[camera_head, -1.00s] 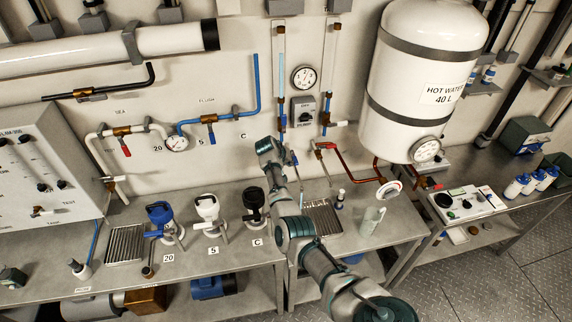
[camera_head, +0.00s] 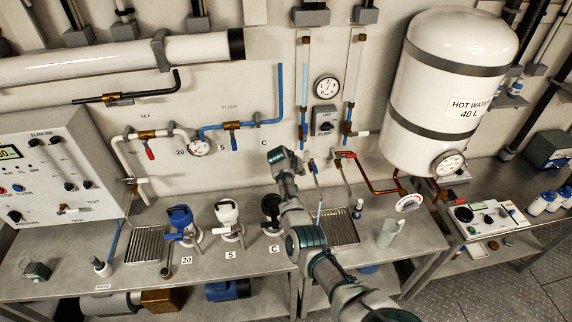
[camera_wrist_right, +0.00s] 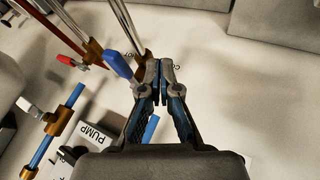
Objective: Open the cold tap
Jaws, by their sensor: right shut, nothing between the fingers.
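The cold tap's blue lever (camera_head: 312,166) is at the wall above the sink grate, left of the red-handled tap (camera_head: 346,154). In the right wrist view the blue lever (camera_wrist_right: 118,63) lies just left of my right fingertips. The brass body behind it is partly hidden by the fingers. My right gripper (camera_wrist_right: 160,70) is shut and empty, its fingertips close to the lever; I cannot tell whether they touch. In the head view my right arm reaches up from the bottom to the tap area, and its fingers are hard to make out. My left gripper is not in view.
A red lever (camera_wrist_right: 71,62) and a blue pipe (camera_wrist_right: 62,120) with a brass valve are left of the fingers. The white hot water tank (camera_head: 445,110) hangs to the right. Blue, white and black valves stand on the bench left of my arm. A beaker (camera_head: 389,232) stands right.

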